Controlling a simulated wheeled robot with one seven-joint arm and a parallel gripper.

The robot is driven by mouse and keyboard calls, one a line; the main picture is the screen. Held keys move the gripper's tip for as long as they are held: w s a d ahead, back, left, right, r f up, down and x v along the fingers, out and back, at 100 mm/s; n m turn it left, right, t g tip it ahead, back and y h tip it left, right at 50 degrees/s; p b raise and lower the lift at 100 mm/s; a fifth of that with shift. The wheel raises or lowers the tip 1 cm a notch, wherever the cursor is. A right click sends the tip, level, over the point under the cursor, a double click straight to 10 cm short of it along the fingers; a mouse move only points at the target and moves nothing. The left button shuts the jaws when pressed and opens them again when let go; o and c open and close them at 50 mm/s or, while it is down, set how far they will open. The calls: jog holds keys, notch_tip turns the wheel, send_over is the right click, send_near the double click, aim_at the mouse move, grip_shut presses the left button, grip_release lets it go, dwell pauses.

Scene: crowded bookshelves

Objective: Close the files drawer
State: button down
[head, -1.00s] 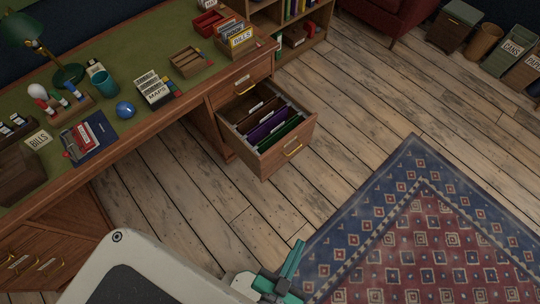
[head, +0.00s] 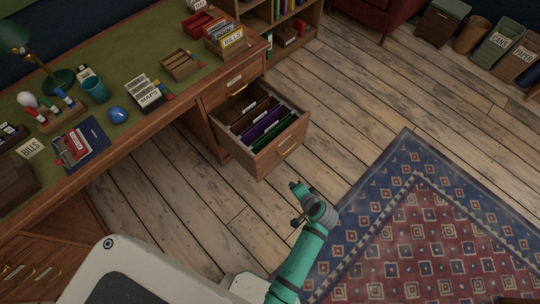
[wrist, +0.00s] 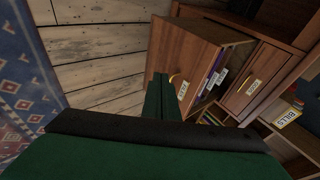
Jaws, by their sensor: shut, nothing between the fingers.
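The files drawer (head: 268,150) is pulled out of the right end of the wooden desk. Brown, purple and green hanging folders (head: 262,122) stand in it. Its front carries a brass handle (head: 288,148). In the wrist view the drawer front (wrist: 185,55) shows sideways, with its label and part of the handle. My gripper (head: 296,188) is in front of the drawer, low and to the right of its front in the head view, apart from it. In the wrist view my gripper's fingers (wrist: 160,95) are together and empty, pointing toward the drawer front.
A shut drawer (head: 236,82) sits above the open one. The green-topped desk (head: 165,105) holds a lamp, mug, blue ball and card boxes. A patterned rug (head: 425,235) lies at right. Bare wood floor (head: 350,110) is clear right of the drawer.

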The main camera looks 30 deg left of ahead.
jog(key=w+a+r+g+y, duration=0.2)
jog(key=w+a+r, duration=0.3)
jog(key=w, duration=0.1)
send_near(265, 154)
jog(key=d+f+x, duration=0.1)
jog(key=x, duration=0.3)
jog(key=shift+w+a+r+n, duration=0.1)
jog(key=shift+a+n, duration=0.05)
jog(key=shift+a, duration=0.35)
jog(key=shift+w+a+r+n, duration=0.1)
jog(key=shift+w+a+n, duration=0.05)
jog(key=shift+a, duration=0.3)
